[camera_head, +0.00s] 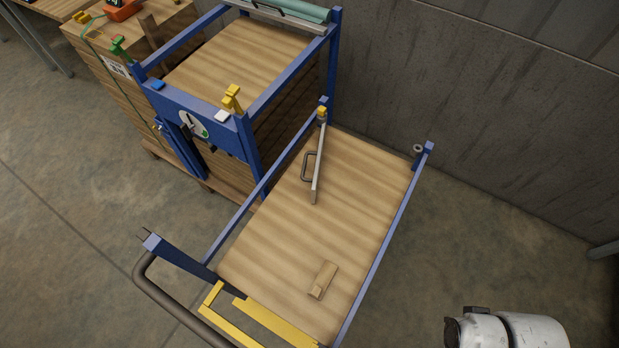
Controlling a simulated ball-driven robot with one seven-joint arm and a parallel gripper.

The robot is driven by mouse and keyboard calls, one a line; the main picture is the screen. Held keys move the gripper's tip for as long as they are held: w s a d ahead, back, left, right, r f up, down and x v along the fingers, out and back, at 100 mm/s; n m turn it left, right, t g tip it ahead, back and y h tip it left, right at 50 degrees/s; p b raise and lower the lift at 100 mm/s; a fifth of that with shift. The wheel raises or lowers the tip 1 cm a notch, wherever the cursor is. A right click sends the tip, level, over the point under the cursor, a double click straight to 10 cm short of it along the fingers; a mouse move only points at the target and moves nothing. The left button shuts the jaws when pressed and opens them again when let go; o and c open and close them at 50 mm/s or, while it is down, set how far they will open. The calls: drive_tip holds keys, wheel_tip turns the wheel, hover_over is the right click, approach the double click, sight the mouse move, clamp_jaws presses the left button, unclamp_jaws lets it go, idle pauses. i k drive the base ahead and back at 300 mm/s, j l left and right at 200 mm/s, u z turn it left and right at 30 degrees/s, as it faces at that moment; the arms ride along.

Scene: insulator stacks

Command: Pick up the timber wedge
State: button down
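The timber wedge (323,280) is a small pale brown wooden block. It lies on the wooden deck (350,215) of a blue-framed cart, toward the deck's near end. Nothing is on top of it, and bare deck surrounds it. A white rounded part (505,330) at the bottom right looks like a piece of my arm. My gripper's fingers do not show in this view.
Blue rails and corner posts (428,150) edge the cart, with a grey handle (155,285) and yellow bar (275,322) at its near end. A blue frame with a wooden stack (240,55) is behind left; a wall (480,90) is behind.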

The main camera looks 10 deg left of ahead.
sight(320, 284)
drive_tip(key=k+j, duration=0.2)
drive_tip(key=j, duration=0.25)
drive_tip(key=k+j+z, duration=0.15)
drive_tip(key=j, duration=0.3)
drive_tip(key=k+j, duration=0.2)
drive_tip(key=j, duration=0.2)
drive_tip(key=k+j+z, duration=0.1)
drive_tip(key=j, duration=0.3)
drive_tip(key=k+j, duration=0.3)
drive_tip(key=j+z, duration=0.05)
drive_tip(key=j, duration=0.1)
